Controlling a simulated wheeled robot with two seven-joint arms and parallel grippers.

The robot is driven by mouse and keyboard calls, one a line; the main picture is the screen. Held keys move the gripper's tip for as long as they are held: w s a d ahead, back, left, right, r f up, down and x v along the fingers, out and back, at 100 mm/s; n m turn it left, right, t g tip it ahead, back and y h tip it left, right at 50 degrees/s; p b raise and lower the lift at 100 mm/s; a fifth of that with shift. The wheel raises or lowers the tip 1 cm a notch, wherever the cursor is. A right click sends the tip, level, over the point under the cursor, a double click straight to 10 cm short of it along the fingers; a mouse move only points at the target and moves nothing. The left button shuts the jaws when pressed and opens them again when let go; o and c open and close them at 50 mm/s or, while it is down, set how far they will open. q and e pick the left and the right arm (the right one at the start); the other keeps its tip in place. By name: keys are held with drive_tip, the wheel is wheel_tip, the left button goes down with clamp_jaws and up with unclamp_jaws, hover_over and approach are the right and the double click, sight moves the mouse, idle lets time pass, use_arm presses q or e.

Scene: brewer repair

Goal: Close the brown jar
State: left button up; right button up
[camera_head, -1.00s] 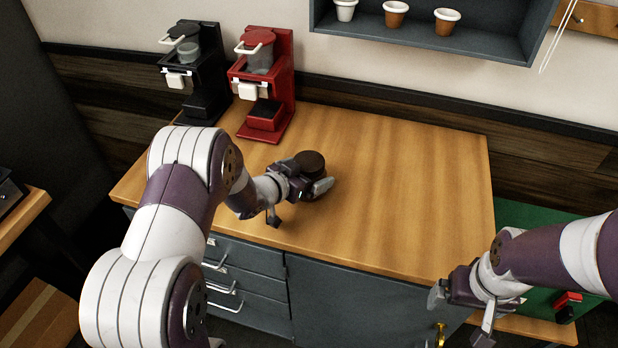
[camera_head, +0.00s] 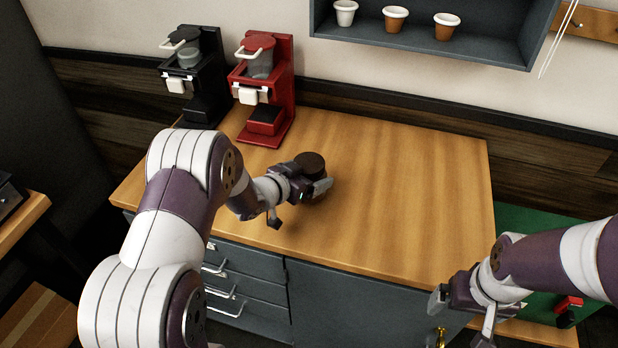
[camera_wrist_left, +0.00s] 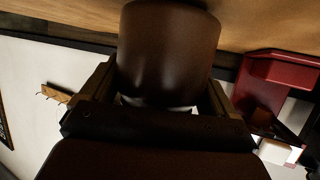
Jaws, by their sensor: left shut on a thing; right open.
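The brown jar (camera_head: 311,161) stands on the wooden counter, in front of the red brewer and to its right. Its round top looks dark brown; I cannot tell whether that is a lid or an opening. My left gripper (camera_head: 309,182) is shut on the jar, with a finger on each side of it. In the left wrist view the jar (camera_wrist_left: 168,50) is a smooth brown cylinder between the two fingers. My right gripper (camera_head: 462,318) is open and empty, low at the counter's front right edge.
A red brewer (camera_head: 266,95) and a black brewer (camera_head: 207,85) stand at the counter's back left. A wall shelf (camera_head: 430,45) holds small cups. The wooden counter (camera_head: 410,190) is clear on the right. Grey drawers (camera_head: 250,285) are below.

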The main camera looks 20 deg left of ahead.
sight(306, 166)
use_arm(q)
wheel_tip(306, 166, up, 3)
drive_tip(key=shift+d+r, duration=0.25)
drive_tip(key=s+d+r+b, duration=0.2)
drive_tip(key=d+r, duration=0.4)
drive_tip(key=d, duration=0.5)
drive_tip(key=shift+r, duration=0.4)
drive_tip(key=o, duration=0.5)
drive_tip(key=c, duration=0.8)
drive_tip(key=shift+s+f, duration=0.1)
